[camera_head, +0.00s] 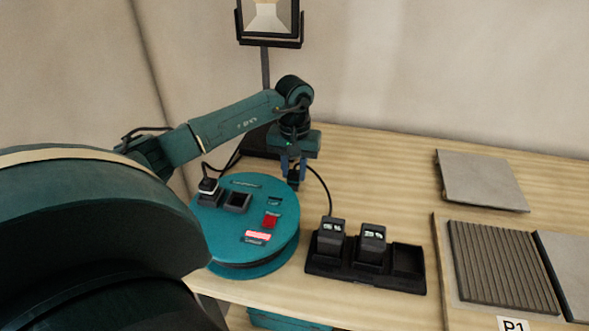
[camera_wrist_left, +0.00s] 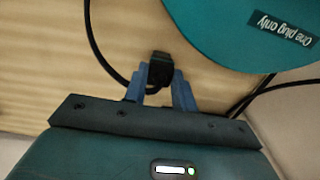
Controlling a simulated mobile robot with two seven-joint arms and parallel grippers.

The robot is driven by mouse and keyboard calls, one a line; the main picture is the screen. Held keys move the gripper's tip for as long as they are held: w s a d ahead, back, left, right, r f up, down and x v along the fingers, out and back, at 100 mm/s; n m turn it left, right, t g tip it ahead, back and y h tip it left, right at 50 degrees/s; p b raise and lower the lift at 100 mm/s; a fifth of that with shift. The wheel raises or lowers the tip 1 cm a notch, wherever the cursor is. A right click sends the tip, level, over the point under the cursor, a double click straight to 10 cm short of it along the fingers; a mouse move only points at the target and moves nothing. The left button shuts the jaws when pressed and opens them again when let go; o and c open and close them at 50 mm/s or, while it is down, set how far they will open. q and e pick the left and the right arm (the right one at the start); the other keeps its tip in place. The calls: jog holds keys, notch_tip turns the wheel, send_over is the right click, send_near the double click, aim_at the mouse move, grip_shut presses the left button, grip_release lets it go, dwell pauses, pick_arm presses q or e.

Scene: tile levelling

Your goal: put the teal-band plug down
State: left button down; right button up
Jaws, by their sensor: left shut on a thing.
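My left gripper (camera_head: 294,172) is shut on a small black plug (camera_head: 294,183), just beyond the right rim of the teal cable reel (camera_head: 215,232). In the left wrist view the plug (camera_wrist_left: 161,66) sits between the blue fingertips (camera_wrist_left: 160,80), over bare wood, beside the reel (camera_wrist_left: 225,35) with its "One plug only" label. I cannot make out a teal band on the held plug, nor whether it touches the table. Another plug (camera_head: 208,187) with a pale band stands in a socket on the reel; the socket (camera_head: 237,201) beside it is empty. My right gripper is out of view.
A black charger (camera_head: 345,268) holds two batteries (camera_head: 331,235) and (camera_head: 372,241); its right bay is empty. A grey tile (camera_head: 482,180) and a ridged panel (camera_head: 503,266) lie at the right. A lamp (camera_head: 270,20) stands behind. Bare table (camera_head: 375,185) lies between the gripper and tiles.

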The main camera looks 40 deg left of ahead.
aim_at(295, 173)
pick_arm(q)
jog(key=shift+f, duration=0.15)
jog(key=shift+f, duration=0.1)
jog(key=c, duration=1.1)
grip_release()
jog(key=shift+c, duration=0.2)
notch_tip(295, 173, up, 12)
jog(key=shift+d, duration=0.1)
